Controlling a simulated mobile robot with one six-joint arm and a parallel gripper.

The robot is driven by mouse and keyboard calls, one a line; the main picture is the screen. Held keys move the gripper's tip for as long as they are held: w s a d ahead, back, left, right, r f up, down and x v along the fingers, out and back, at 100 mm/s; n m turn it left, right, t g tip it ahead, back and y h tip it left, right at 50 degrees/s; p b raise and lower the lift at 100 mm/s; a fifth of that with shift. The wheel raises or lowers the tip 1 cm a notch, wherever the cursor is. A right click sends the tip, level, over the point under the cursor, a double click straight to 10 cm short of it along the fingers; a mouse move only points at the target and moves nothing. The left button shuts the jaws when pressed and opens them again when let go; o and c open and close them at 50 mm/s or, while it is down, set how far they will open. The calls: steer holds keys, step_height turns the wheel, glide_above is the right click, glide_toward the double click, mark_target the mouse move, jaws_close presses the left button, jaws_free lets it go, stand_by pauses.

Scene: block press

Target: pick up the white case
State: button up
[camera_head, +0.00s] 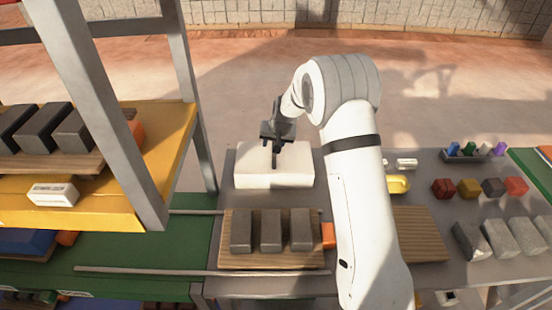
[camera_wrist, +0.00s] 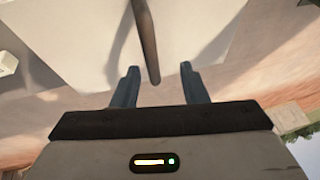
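The white case (camera_head: 262,180) is a low, wide white box standing on the grey table, behind a wooden board. In the wrist view its pale surface (camera_wrist: 75,40) fills much of the upper part. My gripper (camera_head: 275,150) is over the case in the head view. In the wrist view my gripper (camera_wrist: 158,72) has its two fingers apart. A dark rod (camera_wrist: 146,45) reaches down between the fingers in that view, with a shadow beside it; I cannot tell whether it belongs to the case. No finger visibly grips anything.
A wooden board with several dark grey blocks (camera_head: 271,230) lies in front of the case. A yellow shelf (camera_head: 175,150) with a grey post stands at left. Colored blocks (camera_head: 468,188) and grey blocks (camera_head: 503,238) sit at right. My arm hides part of the table.

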steer(key=w+f+p, duration=0.1)
steer(key=w+f, duration=0.1)
steer(key=f, duration=0.1)
steer(key=shift+w+d+f+p, duration=0.1)
steer(key=shift+d+f+p, duration=0.05)
steer(key=shift+f+p, duration=0.15)
steer(key=shift+w+f, duration=0.15)
steer(key=shift+f, duration=0.25)
steer(key=shift+c, duration=0.6)
jaws_close()
steer(key=shift+r, duration=0.1)
